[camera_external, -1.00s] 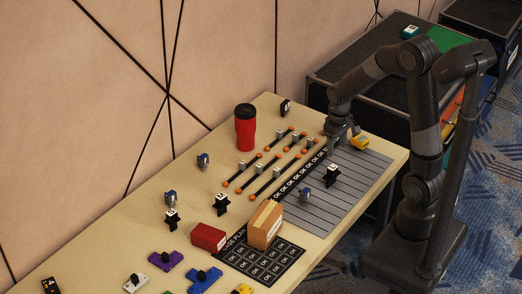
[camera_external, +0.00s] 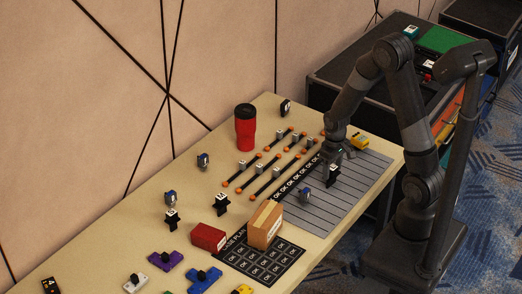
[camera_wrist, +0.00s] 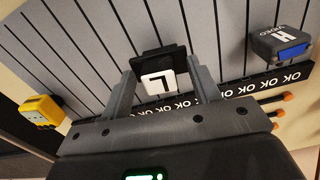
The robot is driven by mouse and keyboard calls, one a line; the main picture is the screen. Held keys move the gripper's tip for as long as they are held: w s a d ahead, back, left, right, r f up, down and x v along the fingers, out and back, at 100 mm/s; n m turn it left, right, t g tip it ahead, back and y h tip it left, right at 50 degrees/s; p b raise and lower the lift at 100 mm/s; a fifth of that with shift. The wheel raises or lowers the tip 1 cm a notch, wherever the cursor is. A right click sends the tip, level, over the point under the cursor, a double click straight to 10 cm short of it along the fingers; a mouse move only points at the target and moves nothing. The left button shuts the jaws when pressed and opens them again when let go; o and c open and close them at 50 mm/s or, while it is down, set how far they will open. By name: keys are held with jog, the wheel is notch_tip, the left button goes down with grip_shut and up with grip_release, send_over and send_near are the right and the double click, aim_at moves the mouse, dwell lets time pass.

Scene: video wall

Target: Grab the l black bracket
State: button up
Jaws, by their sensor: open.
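The black bracket with a white L label (camera_wrist: 158,82) stands on the grey lined sheet in the wrist view, between my open fingers. It also shows in the external view as the black bracket (camera_external: 333,175), partly covered by my gripper. My gripper (camera_wrist: 160,88) is open, with one finger on each side of the bracket; whether they touch it I cannot tell. In the external view my gripper (camera_external: 333,160) points down just over the bracket.
A grey and blue block marked H (camera_wrist: 283,45) stands to the right in the wrist view. A yellow block (camera_wrist: 40,111) is on the left. Black rods with orange ends (camera_external: 265,181) lie left of the sheet. A red tumbler (camera_external: 245,130) stands at the back.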

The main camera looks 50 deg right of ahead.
grip_shut()
dwell(0.6)
